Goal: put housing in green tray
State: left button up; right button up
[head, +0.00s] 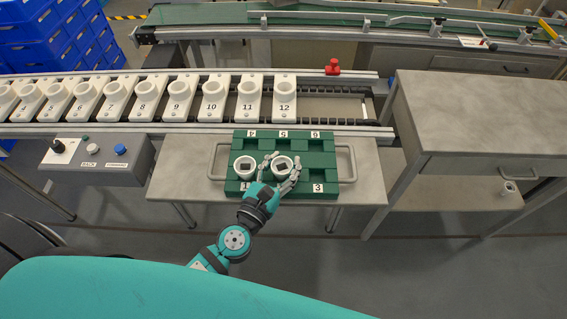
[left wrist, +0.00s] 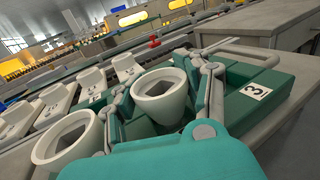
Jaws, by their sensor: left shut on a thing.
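The green tray (head: 322,146) lies on a metal table, with pockets numbered along its far and near edges. A white cup-like housing (head: 282,162) is at the middle of the tray's near row, between labels 1 and 3. My left gripper (head: 284,165) is shut on it, one finger on each side. The left wrist view shows this housing (left wrist: 160,88) upright between the fingers; its base is hidden, so I cannot tell whether it is fully seated. A second white housing (head: 244,167) stands in the near-left pocket, beside the gripper. My right gripper is not in view.
A conveyor behind the tray carries a row of numbered white holders (head: 247,98). A control box (head: 98,160) stands at the left, a grey workbench (head: 480,115) at the right. A red part (head: 332,68) sits on the conveyor's far rail. The tray's right pockets look empty.

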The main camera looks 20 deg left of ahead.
pick_arm(q)
jog(key=shift+f, duration=0.2)
jog(key=o, duration=0.8)
jog(key=shift+r, duration=0.1)
jog(key=shift+r, duration=0.25)
jog(key=s+a+b, duration=0.2)
jog(key=s+b, duration=0.2)
jog(key=s, duration=0.8)
jog(key=shift+f, duration=0.15)
